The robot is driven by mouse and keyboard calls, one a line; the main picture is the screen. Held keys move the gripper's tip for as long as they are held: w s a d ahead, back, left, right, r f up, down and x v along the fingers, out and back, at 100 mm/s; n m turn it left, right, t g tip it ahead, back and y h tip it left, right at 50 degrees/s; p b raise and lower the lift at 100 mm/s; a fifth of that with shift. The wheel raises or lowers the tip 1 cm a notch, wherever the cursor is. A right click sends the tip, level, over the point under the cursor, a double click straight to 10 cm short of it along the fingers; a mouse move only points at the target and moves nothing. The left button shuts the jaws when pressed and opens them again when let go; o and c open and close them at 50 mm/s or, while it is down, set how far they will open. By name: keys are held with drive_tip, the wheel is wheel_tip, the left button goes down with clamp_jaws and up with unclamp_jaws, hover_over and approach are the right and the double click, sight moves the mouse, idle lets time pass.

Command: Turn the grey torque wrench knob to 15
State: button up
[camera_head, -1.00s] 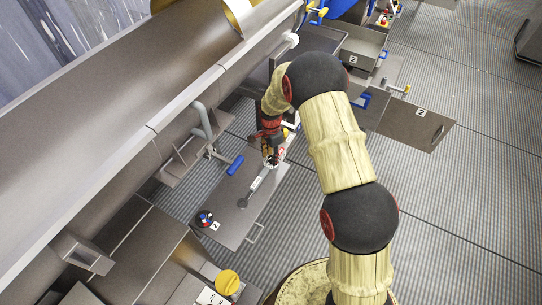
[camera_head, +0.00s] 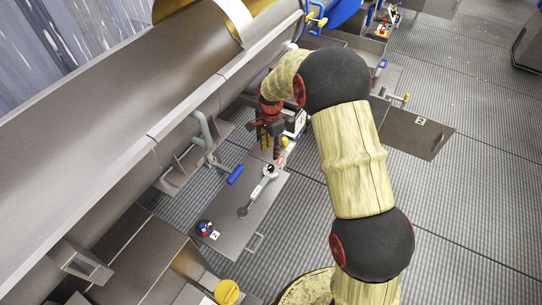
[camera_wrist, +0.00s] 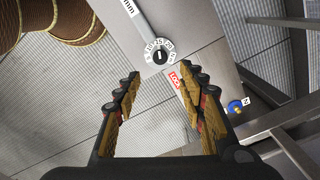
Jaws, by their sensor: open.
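The grey torque wrench (camera_head: 257,191) lies on the metal table plate (camera_head: 235,232) in the head view, its white dial end (camera_head: 270,171) nearest my gripper. In the wrist view, the dark knob (camera_wrist: 159,57) sits inside a white ring of numbers, beyond the fingertips and between their lines. A pale pointer line shows on the knob; its exact reading is too small to be sure of. My gripper (camera_wrist: 157,88) is open and empty, its fingers apart from the knob. In the head view my gripper (camera_head: 272,148) is just behind the dial end.
A red label (camera_wrist: 174,78) is beside the dial. A blue-handled lever (camera_head: 235,174) is left of the wrench. A blue and red part (camera_head: 205,228) stands at the plate's front left. The large metal drum (camera_head: 130,95) borders the left; ribbed floor (camera_head: 460,205) is clear at right.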

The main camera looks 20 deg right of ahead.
drive_tip(key=shift+r, duration=0.65)
